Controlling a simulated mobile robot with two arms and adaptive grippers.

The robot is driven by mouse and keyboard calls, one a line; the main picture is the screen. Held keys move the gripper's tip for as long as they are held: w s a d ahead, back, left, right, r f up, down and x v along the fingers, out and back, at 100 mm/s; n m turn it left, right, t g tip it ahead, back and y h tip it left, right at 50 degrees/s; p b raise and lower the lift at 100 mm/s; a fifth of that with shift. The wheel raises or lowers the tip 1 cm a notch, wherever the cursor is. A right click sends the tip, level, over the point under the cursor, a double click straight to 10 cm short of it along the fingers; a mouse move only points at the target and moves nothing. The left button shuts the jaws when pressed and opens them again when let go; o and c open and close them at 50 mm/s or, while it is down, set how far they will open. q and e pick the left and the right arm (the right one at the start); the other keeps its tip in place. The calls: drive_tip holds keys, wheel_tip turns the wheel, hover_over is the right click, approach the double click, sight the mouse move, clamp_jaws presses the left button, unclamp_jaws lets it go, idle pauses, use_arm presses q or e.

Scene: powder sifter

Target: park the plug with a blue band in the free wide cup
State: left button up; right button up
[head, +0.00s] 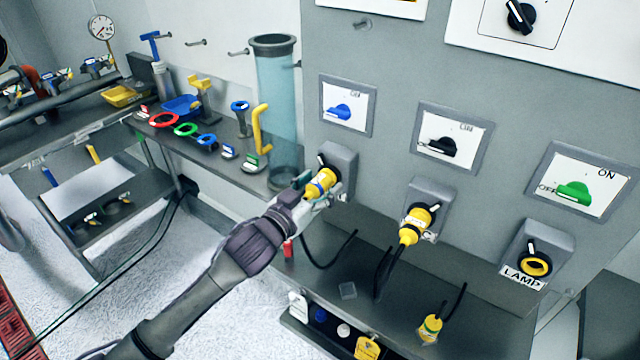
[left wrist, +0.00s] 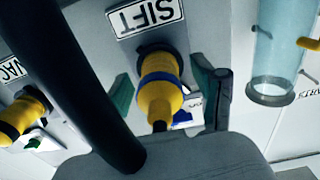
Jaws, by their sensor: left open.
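The yellow plug with the blue band (left wrist: 160,78) sits in the socket beside the SIFT label (left wrist: 145,15) in the left wrist view. In the head view this plug (head: 320,183) is at the leftmost socket of the grey panel. My left gripper (head: 322,187) is open, with its green-padded fingers on either side of the plug; in the left wrist view small gaps show between the fingers and the plug. I cannot make out a free wide cup for certain. My right gripper is not in view.
A second yellow plug (head: 413,224) sits in the middle socket. Another yellow plug (head: 430,328) is on the lower ledge with a dark cable. A clear tube (head: 277,110) stands left of the panel. Black cables hang over the ledge.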

sight(306, 198)
use_arm(q)
drive_tip(key=shift+c, duration=0.2)
clamp_jaws()
drive_tip(key=shift+a+r, duration=0.1)
drive_tip(key=shift+s+p, duration=0.15)
drive_tip(key=shift+p, duration=0.15)
drive_tip(key=shift+s+a+f, duration=0.1)
drive_tip(key=shift+s+f, duration=0.05)
drive_tip(key=shift+f, duration=0.05)
drive_tip(key=shift+r+p+v, duration=0.2)
drive_tip(key=shift+p+v, duration=0.15)
drive_tip(key=shift+v, duration=0.55)
drive_tip(key=shift+s+a+f, duration=0.1)
drive_tip(key=shift+s+a, duration=0.1)
drive_tip(key=shift+p+v, duration=0.75)
drive_tip(key=shift+v, duration=0.75)
